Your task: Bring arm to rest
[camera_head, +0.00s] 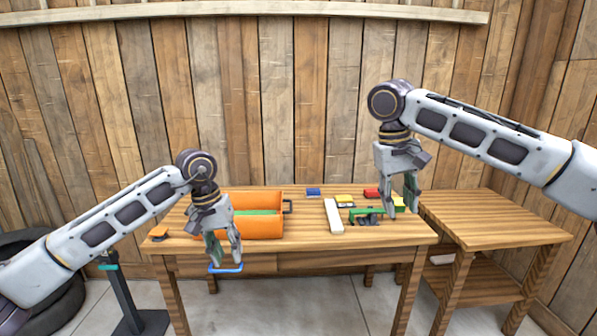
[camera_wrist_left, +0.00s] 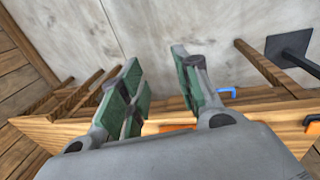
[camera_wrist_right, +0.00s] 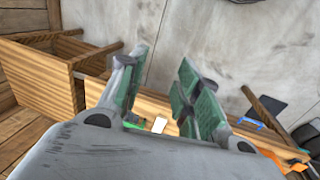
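My left gripper (camera_head: 222,256) hangs fingers-down in front of the table's front edge, at the left. Its fingers are apart, and the left wrist view (camera_wrist_left: 155,62) shows nothing between them. My right gripper (camera_head: 400,205) hangs fingers-down near the right end of the table, overlapping the small items there in the head view. Its fingers are apart too, with nothing between them in the right wrist view (camera_wrist_right: 162,62). Both arms are raised and bent, reaching in from the sides.
The wooden table (camera_head: 300,250) carries an orange box (camera_head: 262,227), a white bar (camera_head: 333,216), a green-and-dark tool (camera_head: 366,215) and small colored boxes. A blue handle (camera_head: 227,268) shows below my left gripper. A lower side table (camera_head: 495,215) stands right; a wooden wall is behind.

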